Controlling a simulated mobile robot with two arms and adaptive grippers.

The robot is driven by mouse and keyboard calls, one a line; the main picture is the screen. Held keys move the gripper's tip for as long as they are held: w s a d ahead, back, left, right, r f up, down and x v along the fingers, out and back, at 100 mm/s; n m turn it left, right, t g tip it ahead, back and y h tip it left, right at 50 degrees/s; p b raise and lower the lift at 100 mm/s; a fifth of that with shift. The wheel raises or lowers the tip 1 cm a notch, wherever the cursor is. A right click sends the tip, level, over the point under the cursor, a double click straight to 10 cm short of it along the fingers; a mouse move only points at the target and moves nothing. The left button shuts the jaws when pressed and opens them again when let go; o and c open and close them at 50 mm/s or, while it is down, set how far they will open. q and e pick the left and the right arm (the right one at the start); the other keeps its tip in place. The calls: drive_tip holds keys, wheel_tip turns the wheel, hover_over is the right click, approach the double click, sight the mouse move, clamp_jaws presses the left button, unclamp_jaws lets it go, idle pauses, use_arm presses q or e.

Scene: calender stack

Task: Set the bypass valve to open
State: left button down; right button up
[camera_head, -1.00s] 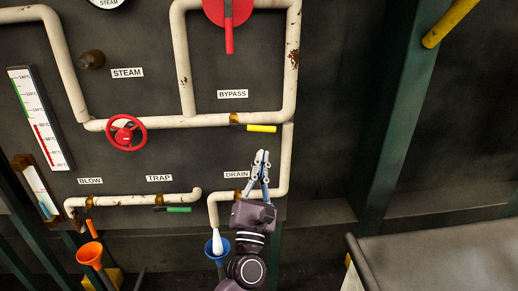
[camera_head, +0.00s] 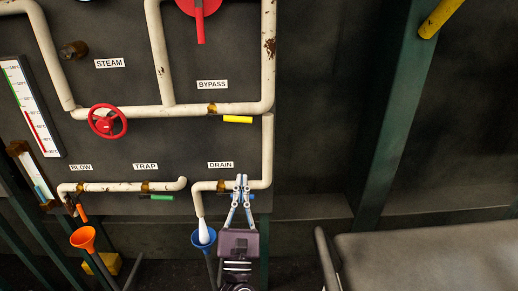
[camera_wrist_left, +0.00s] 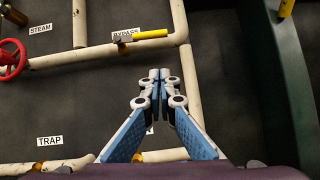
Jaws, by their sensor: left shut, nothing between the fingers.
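The bypass valve is a yellow handle (camera_head: 237,119) on the horizontal white pipe below the BYPASS label (camera_head: 212,85). The handle lies roughly level, pointing right and parallel to the pipe. In the left wrist view the yellow handle (camera_wrist_left: 150,34) is above the fingertips, clear of them. My left gripper (camera_head: 242,178) is shut and empty. In the head view it appears over the drain pipe, below the bypass handle; the left wrist view also shows its fingers (camera_wrist_left: 159,74) together. My right gripper is not in view.
A blue funnel (camera_head: 203,238) stands below. A red handwheel (camera_head: 107,121) and green trap handle (camera_head: 162,197) are left. A dark green post (camera_head: 385,130) and grey surface (camera_head: 430,260) are right.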

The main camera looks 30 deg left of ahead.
sight(231, 119)
use_arm(q)
drive_tip(key=s+r+p+x, duration=0.1)
drive_tip(key=p+x, duration=0.5)
drive_tip(key=x, duration=0.6)
drive_tip(key=shift+s+r, duration=0.15)
drive_tip(key=shift+r, duration=0.75)
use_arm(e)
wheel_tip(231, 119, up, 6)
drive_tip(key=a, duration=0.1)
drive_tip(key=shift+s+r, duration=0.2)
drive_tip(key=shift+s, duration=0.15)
use_arm(q)
drive_tip(key=shift+a, duration=0.15)
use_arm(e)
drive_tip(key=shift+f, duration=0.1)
use_arm(q)
drive_tip(key=shift+r+n+g+y+b, duration=0.4)
drive_tip(key=shift+r+n+y+b, duration=0.2)
drive_tip(key=shift+r+n+y, duration=0.45)
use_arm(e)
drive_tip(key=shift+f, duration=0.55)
use_arm(q)
drive_tip(key=shift+f+h, duration=0.15)
drive_tip(key=shift+h, duration=0.1)
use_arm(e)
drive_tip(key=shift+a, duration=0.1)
